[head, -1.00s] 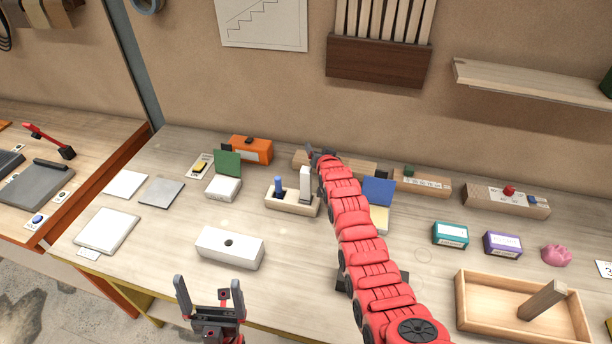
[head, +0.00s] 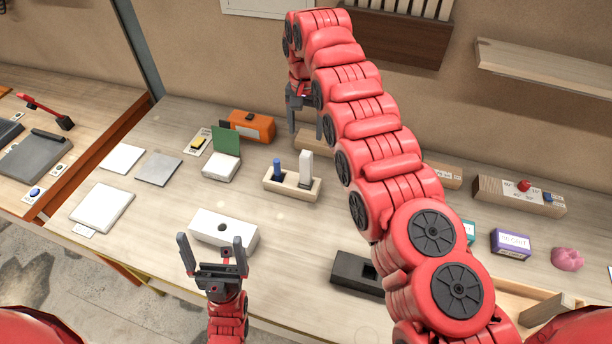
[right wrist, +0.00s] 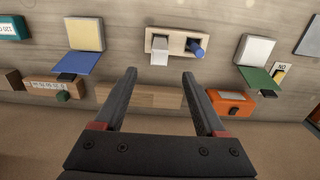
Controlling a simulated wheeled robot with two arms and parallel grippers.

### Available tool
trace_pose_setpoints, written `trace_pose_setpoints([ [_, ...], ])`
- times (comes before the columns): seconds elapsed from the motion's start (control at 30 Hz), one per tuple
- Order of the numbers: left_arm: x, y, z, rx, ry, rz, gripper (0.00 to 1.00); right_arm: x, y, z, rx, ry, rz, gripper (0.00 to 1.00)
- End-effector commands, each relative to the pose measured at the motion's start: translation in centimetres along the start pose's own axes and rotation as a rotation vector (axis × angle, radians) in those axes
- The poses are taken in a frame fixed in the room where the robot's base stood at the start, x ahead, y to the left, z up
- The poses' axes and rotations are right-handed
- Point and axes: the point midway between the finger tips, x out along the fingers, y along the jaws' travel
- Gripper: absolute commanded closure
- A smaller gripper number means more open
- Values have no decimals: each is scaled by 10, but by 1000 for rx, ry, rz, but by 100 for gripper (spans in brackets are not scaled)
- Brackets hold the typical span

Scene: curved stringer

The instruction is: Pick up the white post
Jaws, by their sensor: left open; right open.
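The white post (head: 305,167) stands upright in the right part of a light wooden holder (head: 291,191), beside a blue post (head: 277,168). In the right wrist view the white post (right wrist: 159,50) and the holder (right wrist: 178,34) lie beyond the fingertips. My right gripper (head: 305,134) is open and empty, above and behind the holder, pointing down; its open jaws (right wrist: 160,74) fill the lower right wrist view, apart from the post. My left gripper (head: 212,238) is open and empty, in front of the white block with a hole (head: 224,229).
A green-panelled stand (head: 226,141) and an orange box (head: 250,125) stand left of the holder. A black block (head: 357,271) lies at the front. My right arm hides much of the table's right middle. Bare tabletop lies around the holder's front.

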Motion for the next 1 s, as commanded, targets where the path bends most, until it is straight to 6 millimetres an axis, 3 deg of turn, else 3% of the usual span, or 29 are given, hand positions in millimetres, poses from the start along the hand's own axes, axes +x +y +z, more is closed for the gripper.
trace_pose_setpoints([
  [0.03,-14,1,2,0,0,0,0,22,0,0,1,-2,1,28],
  [0.07,-18,1,3,0,0,0,0,29,0,-1,1,0,-1,28],
  [0.33,-10,0,2,0,1,0,0,81,0,0,-1,-1,1,28],
  [0.63,-7,0,1,0,0,0,0,108,0,0,0,0,1,28],
  [0.83,-22,1,4,0,0,0,0,144,1,-1,0,2,-1,28],
  [1.0,-21,1,4,0,0,0,0,146,0,-2,0,4,-3,28],
])
